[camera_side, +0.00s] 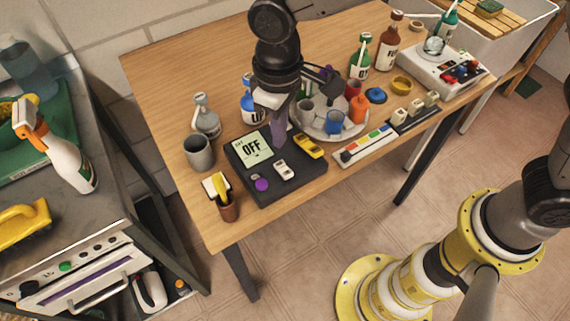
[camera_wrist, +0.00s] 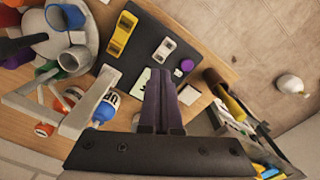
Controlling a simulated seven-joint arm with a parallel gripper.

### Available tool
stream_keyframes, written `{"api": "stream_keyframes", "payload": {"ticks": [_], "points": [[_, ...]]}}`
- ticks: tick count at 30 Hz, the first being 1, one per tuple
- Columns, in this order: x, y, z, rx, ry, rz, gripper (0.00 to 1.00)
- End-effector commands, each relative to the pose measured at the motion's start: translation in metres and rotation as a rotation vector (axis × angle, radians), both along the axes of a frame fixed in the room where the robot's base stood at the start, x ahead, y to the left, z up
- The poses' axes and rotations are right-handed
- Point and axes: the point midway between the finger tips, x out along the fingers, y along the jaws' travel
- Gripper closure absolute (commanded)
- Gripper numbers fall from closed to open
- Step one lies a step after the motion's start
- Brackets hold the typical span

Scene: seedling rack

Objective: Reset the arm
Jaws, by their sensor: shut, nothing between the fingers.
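My gripper (camera_side: 278,143) is shut with nothing in it. It points down over the black control box (camera_side: 287,186), just right of the box's display (camera_side: 253,148), which reads "OFF". I cannot tell whether the fingertips touch the box. In the wrist view my gripper (camera_wrist: 160,74) shows its two dark fingers together, partly covering the pale display. The box carries a yellow part (camera_side: 308,145), a white switch (camera_side: 283,169) and a purple knob (camera_side: 261,184). The yellow part (camera_wrist: 122,34), the white switch (camera_wrist: 163,49) and the purple knob (camera_wrist: 187,65) also show in the wrist view.
The table's front edge is close.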

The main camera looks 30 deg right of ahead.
Motion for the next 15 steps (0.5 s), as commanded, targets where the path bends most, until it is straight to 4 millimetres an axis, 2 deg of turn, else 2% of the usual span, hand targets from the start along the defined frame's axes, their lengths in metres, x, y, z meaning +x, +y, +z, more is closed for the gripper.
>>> {"api": "stream_keyframes", "payload": {"ticks": [2,4,7,11,15], "points": [[0.003,-0.003,0.000,0.001,-0.001,-0.010,1.00],[0.011,-0.012,0.010,0.014,-0.018,-0.035,1.00],[0.025,-0.037,0.045,0.057,-0.076,-0.098,1.00],[0.024,-0.094,0.096,0.106,-0.159,-0.209,1.00],[0.002,-0.156,0.136,0.142,-0.246,-0.314,1.00]]}}
